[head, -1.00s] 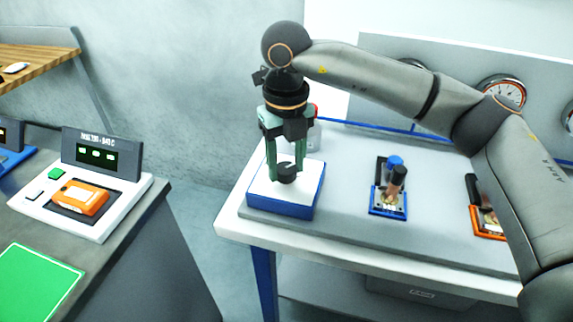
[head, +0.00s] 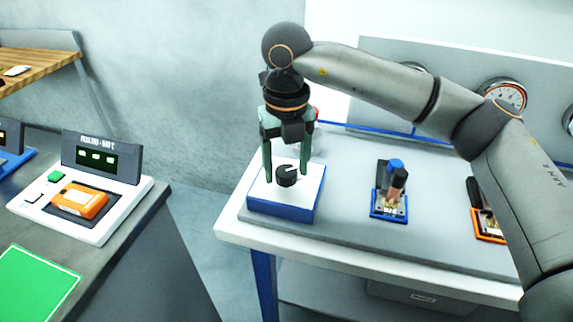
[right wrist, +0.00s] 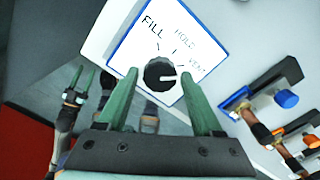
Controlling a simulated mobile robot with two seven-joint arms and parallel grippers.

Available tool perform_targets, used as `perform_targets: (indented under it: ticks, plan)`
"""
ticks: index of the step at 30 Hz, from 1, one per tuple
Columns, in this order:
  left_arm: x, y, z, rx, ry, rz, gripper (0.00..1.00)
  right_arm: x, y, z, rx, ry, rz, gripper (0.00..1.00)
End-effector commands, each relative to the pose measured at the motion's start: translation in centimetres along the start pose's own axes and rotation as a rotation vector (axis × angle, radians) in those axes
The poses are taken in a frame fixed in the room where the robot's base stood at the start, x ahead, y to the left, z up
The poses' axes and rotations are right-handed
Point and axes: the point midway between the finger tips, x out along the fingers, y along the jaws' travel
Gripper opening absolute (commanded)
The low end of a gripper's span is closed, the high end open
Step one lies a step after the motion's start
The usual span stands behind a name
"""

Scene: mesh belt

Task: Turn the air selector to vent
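The air selector is a black round knob (head: 287,177) on a white-topped box with blue sides (head: 283,209) at the table's left end. In the right wrist view the knob (right wrist: 157,75) has a white pointer line directed right, toward the side of the VENT label (right wrist: 197,67). FILL (right wrist: 153,27) and HOLD (right wrist: 185,37) are the other labels. My right gripper (head: 287,180) is open, with its green fingers on either side of the knob and gaps visible. My left gripper (right wrist: 84,72) shows at the left of the right wrist view, its fingers apart and empty.
A blue-based device (head: 388,205) and an orange-based device (head: 489,238) stand to the right on the grey table mat. Gauges (head: 503,95) sit on the back panel. A separate counter at left holds a display unit (head: 103,157) and a green mat (head: 36,284).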

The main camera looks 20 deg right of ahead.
Motion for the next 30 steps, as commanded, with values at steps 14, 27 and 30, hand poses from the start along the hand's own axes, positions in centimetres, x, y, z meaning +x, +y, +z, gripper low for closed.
perform_targets:
  ticks: [14,27,30]
  plan:
    - [-0.2,0.1,0.5,-0.001,-0.008,0.0,0.5,-0.7,0.0,0.0,-0.003,0.002,0.0,0.82]
    - [-0.3,0.0,0.2,-0.001,-0.006,0.0,0.5,-9.5,0.1,0.0,-0.002,-0.001,0.0,0.82]
    - [-0.5,0.0,0.0,-0.001,-0.005,-0.001,0.5,-11.1,0.0,0.0,-0.001,0.0,-0.001,0.82]
